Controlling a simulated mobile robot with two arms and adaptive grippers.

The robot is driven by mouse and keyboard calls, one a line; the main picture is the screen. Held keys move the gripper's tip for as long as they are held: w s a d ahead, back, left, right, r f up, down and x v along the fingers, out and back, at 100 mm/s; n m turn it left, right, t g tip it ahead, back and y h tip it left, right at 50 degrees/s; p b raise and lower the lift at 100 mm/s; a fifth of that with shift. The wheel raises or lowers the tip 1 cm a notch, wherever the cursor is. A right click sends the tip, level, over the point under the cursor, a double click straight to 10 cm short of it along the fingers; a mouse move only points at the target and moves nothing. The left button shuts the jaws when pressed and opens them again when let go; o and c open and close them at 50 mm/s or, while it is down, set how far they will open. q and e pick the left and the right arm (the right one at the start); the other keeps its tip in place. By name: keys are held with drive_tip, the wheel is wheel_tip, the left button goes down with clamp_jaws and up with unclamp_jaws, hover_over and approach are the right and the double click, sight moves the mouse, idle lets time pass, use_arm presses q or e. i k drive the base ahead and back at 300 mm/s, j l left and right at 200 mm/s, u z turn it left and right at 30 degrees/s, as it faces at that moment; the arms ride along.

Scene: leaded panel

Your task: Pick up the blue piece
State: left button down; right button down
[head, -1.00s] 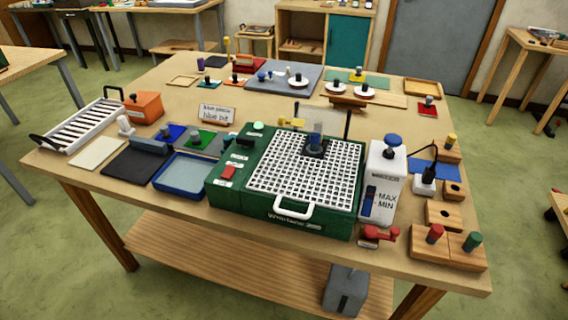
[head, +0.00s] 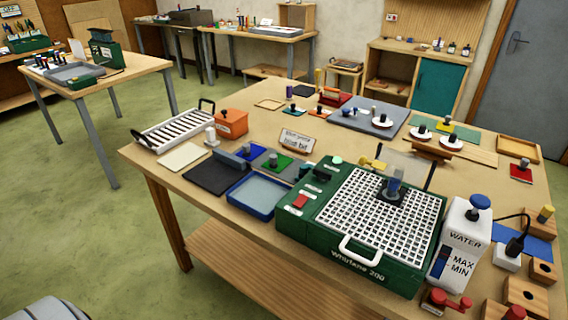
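Neither of my grippers is in view.
A blue-rimmed tray (head: 258,209) and a green grinder (head: 400,272) with a white grid top stand at the table's front. A white slotted rack (head: 172,131), orange box (head: 232,122) and white water container (head: 455,240) also stand there. Green floor is open at left.

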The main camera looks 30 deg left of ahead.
sight(252, 147)
drive_tip(key=j+z, duration=0.1)
drive_tip(key=j, duration=0.4)
drive_tip(key=k+j+z, duration=0.1)
drive_tip(key=j, duration=0.4)
drive_tip(key=k+j+z, duration=0.1)
drive_tip(key=j, duration=0.4)
drive_tip(key=k+j+z, duration=0.15)
drive_tip(key=j, duration=0.3)
